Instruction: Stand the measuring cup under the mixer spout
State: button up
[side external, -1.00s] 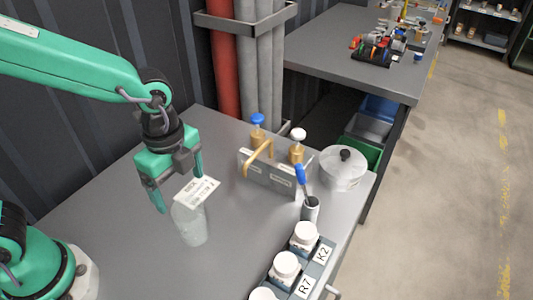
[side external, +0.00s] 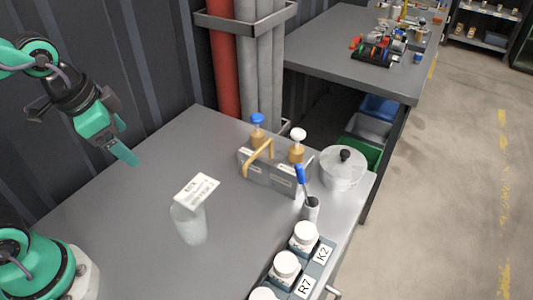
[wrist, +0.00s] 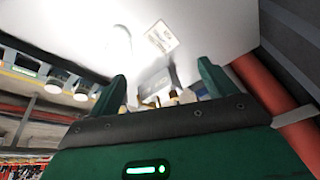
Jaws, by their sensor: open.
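The translucent measuring cup (side external: 190,228) stands upright on the grey bench, left of and in front of the mixer (side external: 268,176). A white printed card (side external: 197,190) overlaps its top; I cannot tell whether they touch. The mixer is a grey block with a blue knob, a white knob and a brass spout (side external: 258,152). The bench under the spout is clear of the cup. My gripper (side external: 124,141) is open and empty, raised to the left of the cup and apart from it. In the wrist view, its fingers (wrist: 161,88) frame the mixer (wrist: 157,80).
A lidded clear pot (side external: 343,170) stands right of the mixer. White-capped jars (side external: 286,265) stand in a rack along the front right edge. The bench's left part is free.

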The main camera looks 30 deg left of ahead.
jog(key=a+n, duration=0.1)
jog(key=s+a+r+n, duration=0.1)
jog(key=s+a+n+t, duration=0.1)
jog(key=n, duration=0.1)
jog(key=shift+r, duration=0.35)
jog(key=shift+o, duration=0.5)
jog(key=shift+s+a+r+n+t+y, duration=0.15)
jog(key=shift+s+a+n+t+y, duration=0.15)
jog(key=shift+n, duration=0.4)
jog(key=shift+w, duration=0.1)
jog(key=w+d+f+m+g, duration=0.1)
jog(key=w+d+f+g, duration=0.1)
jog(key=d+f, duration=0.2)
jog(key=w+d+f+m+g, duration=0.2)
jog(key=d+f, duration=0.3)
jog(key=d, duration=0.5)
jog(key=shift+d+f+m+g, duration=0.15)
jog(key=shift+f+m+g, duration=0.15)
jog(key=shift+g, duration=0.5)
jog(key=shift+w, duration=0.1)
jog(key=shift+f, duration=1.25)
jog(key=shift+f, duration=0.1)
